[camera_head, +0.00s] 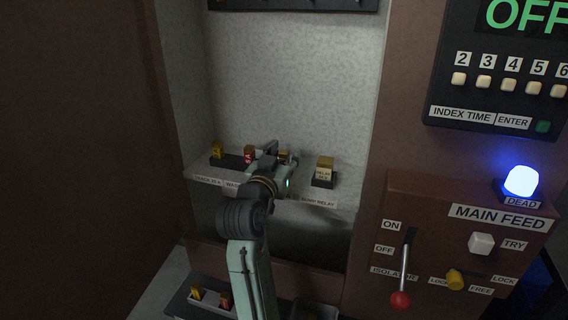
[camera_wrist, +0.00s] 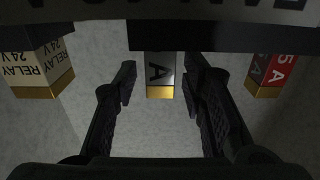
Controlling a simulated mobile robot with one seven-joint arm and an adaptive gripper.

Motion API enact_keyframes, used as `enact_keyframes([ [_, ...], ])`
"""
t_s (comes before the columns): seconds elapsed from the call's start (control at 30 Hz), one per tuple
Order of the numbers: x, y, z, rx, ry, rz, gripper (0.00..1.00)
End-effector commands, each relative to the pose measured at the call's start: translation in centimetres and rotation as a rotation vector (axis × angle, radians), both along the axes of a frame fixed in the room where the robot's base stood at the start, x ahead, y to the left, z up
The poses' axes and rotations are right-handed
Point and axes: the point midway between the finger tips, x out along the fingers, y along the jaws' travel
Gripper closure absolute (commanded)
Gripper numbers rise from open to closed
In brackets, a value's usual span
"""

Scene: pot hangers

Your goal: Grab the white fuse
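The white fuse (camera_wrist: 160,70) looks pale grey in the wrist view, with a black letter A and a gold end. It sits at the dark holder strip between my two fingers. My gripper (camera_wrist: 160,85) is open, one finger on each side of the fuse, with a visible gap on both sides. In the head view my gripper (camera_head: 276,152) is at the shelf and mostly hides this fuse.
A red fuse (camera_head: 249,154) and a yellow fuse (camera_head: 217,149) stand left of my gripper. A relay (camera_head: 325,168) stands to the right. The main feed panel (camera_head: 470,235) with its red-knobbed lever (camera_head: 401,299) is at right. Lower trays hold more parts.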

Motion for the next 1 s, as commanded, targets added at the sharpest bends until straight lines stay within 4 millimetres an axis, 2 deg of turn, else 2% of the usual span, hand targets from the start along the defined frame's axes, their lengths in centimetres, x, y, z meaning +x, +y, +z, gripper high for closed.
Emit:
enact_keyframes([
  [0.07, -0.02, 0.01, 0.0, 0.0, 0.0, 0.0, 0.7],
  [0.5, -0.03, 0.01, -0.01, 0.0, 0.0, 0.0, 0.99],
  [1.0, -0.03, 0.02, 0.27, 0.0, -0.001, 0.0, 1.0],
])
